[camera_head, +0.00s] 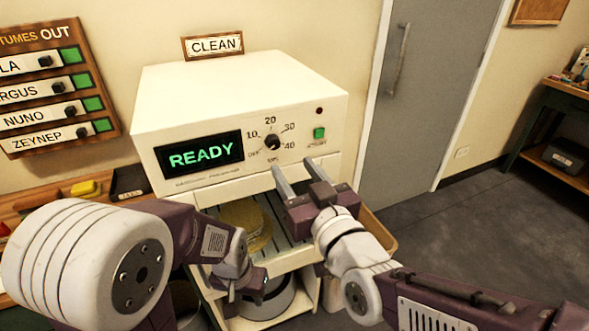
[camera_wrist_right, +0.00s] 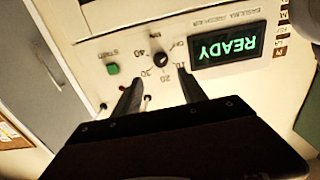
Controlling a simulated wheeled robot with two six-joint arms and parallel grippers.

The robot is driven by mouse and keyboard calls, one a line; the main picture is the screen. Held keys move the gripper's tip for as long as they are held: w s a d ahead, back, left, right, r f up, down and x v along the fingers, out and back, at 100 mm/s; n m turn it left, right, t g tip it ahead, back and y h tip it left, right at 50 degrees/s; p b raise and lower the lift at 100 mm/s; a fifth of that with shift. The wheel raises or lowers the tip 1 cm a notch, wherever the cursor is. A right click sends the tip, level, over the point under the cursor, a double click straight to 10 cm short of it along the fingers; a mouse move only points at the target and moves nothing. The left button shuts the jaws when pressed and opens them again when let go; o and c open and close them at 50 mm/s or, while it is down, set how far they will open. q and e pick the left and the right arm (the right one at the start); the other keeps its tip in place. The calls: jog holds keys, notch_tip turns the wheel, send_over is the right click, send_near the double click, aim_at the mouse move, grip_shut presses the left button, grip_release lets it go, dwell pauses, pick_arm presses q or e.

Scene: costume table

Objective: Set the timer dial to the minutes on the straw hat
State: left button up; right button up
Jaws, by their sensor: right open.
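The black timer dial (camera_head: 272,143) sits on the white machine's front panel, with marks OFF, 10, 20, 30 and 40 around it. Its pointer is too small to read surely. It also shows in the right wrist view (camera_wrist_right: 158,59), upside down. The straw hat (camera_head: 245,222) lies in the open bay below the panel; no minutes are readable on it. My right gripper (camera_head: 296,171) is open and empty, just below the dial and apart from it; its fingers also show in the wrist view (camera_wrist_right: 161,87). My left gripper (camera_head: 250,280) is low before the bay, its fingers unclear.
A green display (camera_head: 200,155) reads READY left of the dial. A green start button (camera_head: 319,133) is to its right. A CLEAN sign (camera_head: 213,46) hangs above the machine. A name board (camera_head: 58,90) is on the left wall. Floor at right is clear.

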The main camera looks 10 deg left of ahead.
aim_at(275, 144)
jog(key=x, duration=0.9)
jog(key=shift+a+p, duration=0.1)
jog(key=shift+p, duration=0.25)
grip_shut()
